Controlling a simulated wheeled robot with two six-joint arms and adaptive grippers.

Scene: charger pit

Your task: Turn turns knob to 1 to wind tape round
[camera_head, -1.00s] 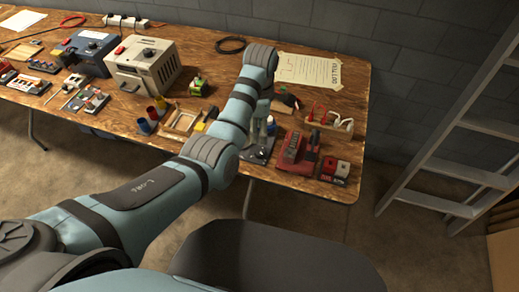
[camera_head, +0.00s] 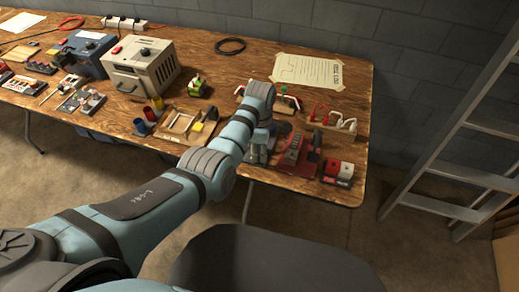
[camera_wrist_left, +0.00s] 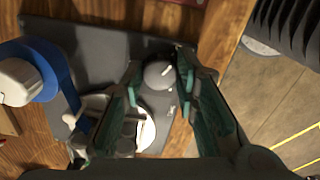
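A small round grey knob (camera_wrist_left: 155,75) with a white pointer mark, apparently the turns knob, sits on a dark plate (camera_wrist_left: 95,40) in the left wrist view. My left gripper (camera_wrist_left: 160,68) is open, with one finger on each side of the knob. The right finger is very close to it; contact cannot be told. A blue tape roll (camera_wrist_left: 60,84) with a pale hub stands left of the knob. Pale metal parts and a white disc show below, partly behind the left finger. In the head view my left gripper (camera_head: 260,148) hides most of this device. My right gripper is not in view.
A rack with red and white leads (camera_head: 331,121) is behind. The table's front edge (camera_head: 290,186) is near. A ladder (camera_head: 450,150) stands beyond the table's right end.

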